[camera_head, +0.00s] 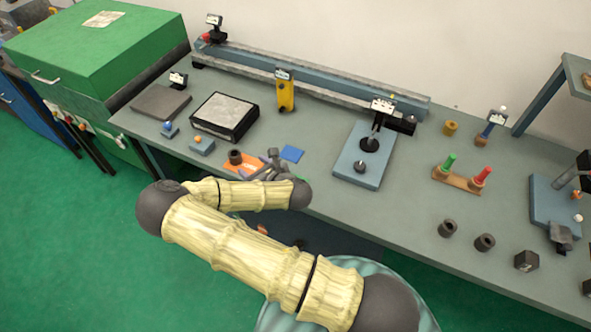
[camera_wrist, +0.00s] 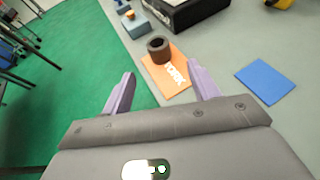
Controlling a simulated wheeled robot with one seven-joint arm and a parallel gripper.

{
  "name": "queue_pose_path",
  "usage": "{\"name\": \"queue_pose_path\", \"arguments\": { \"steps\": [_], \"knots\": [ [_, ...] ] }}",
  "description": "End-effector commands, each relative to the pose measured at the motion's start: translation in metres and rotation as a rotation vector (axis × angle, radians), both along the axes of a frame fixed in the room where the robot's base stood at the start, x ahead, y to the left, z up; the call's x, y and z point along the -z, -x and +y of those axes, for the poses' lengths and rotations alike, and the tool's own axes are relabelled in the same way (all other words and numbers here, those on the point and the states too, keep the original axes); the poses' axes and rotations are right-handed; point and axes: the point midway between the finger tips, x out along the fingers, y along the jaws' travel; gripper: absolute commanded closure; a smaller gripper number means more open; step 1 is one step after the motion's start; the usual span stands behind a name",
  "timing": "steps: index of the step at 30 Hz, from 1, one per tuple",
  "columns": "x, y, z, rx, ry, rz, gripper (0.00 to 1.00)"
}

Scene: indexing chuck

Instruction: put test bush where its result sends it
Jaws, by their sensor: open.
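A dark, hollow bush (camera_head: 236,157) stands upright on an orange card (camera_head: 250,170) with white lettering, near the front edge of the bench. In the wrist view the bush (camera_wrist: 158,50) stands on the far part of the orange card (camera_wrist: 178,78); the lettering is only partly readable. A plain blue card (camera_head: 292,154) lies to the right, also in the wrist view (camera_wrist: 266,81). My gripper (camera_wrist: 162,82) is open and empty, its fingers apart, with the bush ahead of them and not between them. In the head view my gripper (camera_head: 272,163) is partly hidden by my arm.
A blue gauge stand (camera_head: 352,165) is right of the cards. A wooden base (camera_head: 457,180) holds green and red pegs. Dark bushes (camera_head: 447,229) (camera_head: 485,242) stand at front right. A black-framed plate (camera_head: 225,117) and small button box (camera_head: 202,146) are left. Bench is clear between stand and pegs.

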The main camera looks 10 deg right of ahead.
Motion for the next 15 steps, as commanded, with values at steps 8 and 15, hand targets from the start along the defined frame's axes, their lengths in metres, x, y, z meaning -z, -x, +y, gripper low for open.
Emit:
{"name": "queue_pose_path", "arguments": {
  "steps": [8, 15],
  "knots": [
    [-0.009, -0.013, -0.056, 0.431, -0.32, 0.186, 0.4],
    [-0.018, -0.002, -0.11, 0.952, -0.772, 0.404, 0.4]
  ]
}}
